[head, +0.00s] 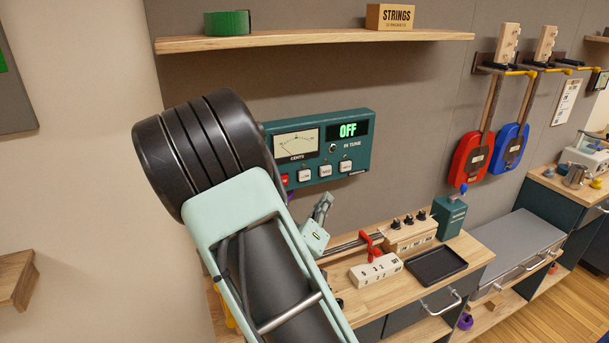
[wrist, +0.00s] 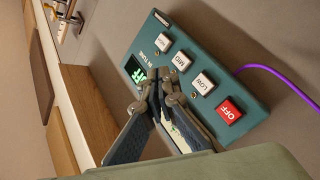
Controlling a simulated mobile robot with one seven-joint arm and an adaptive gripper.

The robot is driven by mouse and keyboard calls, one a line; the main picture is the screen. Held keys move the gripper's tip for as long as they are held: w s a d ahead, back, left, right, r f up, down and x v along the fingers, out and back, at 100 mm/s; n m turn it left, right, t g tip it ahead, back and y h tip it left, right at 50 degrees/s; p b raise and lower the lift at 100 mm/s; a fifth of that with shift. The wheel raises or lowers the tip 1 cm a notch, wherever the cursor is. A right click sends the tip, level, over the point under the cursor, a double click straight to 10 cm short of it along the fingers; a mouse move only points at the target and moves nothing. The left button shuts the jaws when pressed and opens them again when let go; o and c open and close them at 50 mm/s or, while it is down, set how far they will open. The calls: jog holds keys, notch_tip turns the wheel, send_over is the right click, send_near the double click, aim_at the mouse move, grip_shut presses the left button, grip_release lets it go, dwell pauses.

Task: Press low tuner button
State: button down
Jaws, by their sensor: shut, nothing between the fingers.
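The teal tuner (head: 361,134) hangs on the wall, with a needle meter and a green display reading OFF. Its white low button (head: 305,173) sits between the red off button (head: 284,180) and the white mid button (head: 326,171). In the wrist view the low button (wrist: 202,85) is clear, beside the red off button (wrist: 229,111). My gripper (head: 323,203) is shut and empty, below the tuner in the head view. In the wrist view my gripper (wrist: 160,80) appears in front of the tuner's display side, left of the low button. Contact cannot be told.
A wooden shelf (head: 300,42) runs above the tuner. Below is a workbench (head: 375,294) with a white power strip (head: 376,271), a black tray (head: 436,265) and a wooden block with knobs (head: 409,236). A purple cable (wrist: 275,75) leaves the tuner's side.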

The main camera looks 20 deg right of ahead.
aim_at(305, 176)
jog(key=shift+w+a, duration=0.15)
jog(key=shift+w, duration=4.3)
jog(key=shift+w, duration=0.4)
jog(key=shift+w, duration=0.45)
jog(key=shift+s, duration=0.85)
jog(key=shift+s, duration=0.1)
